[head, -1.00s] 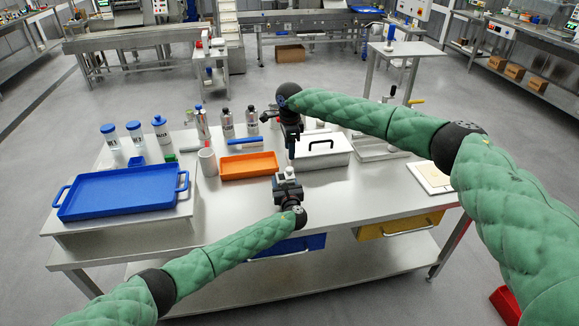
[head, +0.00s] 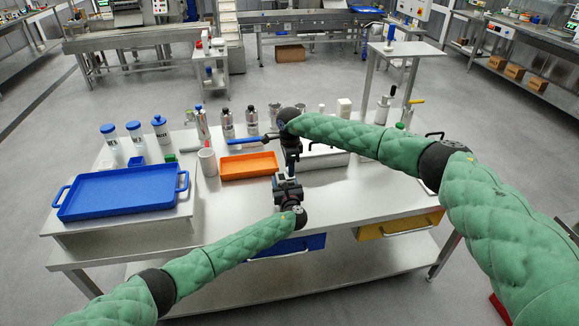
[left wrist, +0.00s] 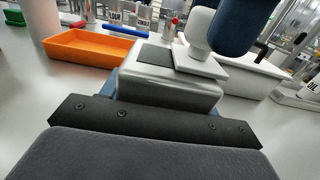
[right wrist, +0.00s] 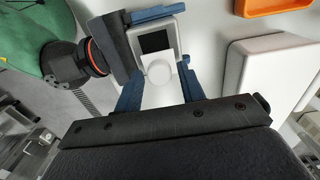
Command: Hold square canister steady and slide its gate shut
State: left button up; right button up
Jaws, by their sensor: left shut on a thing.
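The square canister (left wrist: 165,88) is a pale metal box with a dark square opening in its top, also visible in the right wrist view (right wrist: 170,22). Its white gate (right wrist: 158,92) with a round knob (right wrist: 165,75) sticks out to one side, leaving the opening uncovered. My left gripper (head: 287,190) is shut on the canister, which stands upright at the table's front. My right gripper (right wrist: 162,88) is open above it, a blue finger on each side of the gate. In the left wrist view a right finger (left wrist: 232,22) partly hides the knob. The head view mostly hides the canister.
An orange tray (head: 249,166) lies left of the canister, and a white bin (head: 325,160) stands behind it to the right. A blue tray (head: 122,190), a grey cup (head: 207,161) and several bottles are further left. The table's front right is clear.

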grip_shut()
pick_arm(q)
jog(key=shift+d, duration=0.1)
pick_arm(e)
jog(key=shift+s+a, duration=0.15)
jog(key=shift+a, duration=0.7)
jog(key=shift+s+a, duration=0.15)
jog(key=shift+a, duration=0.7)
jog(key=shift+o, duration=1.5)
grip_release()
jog(key=shift+r, duration=0.15)
notch_tip(320, 180, up, 12)
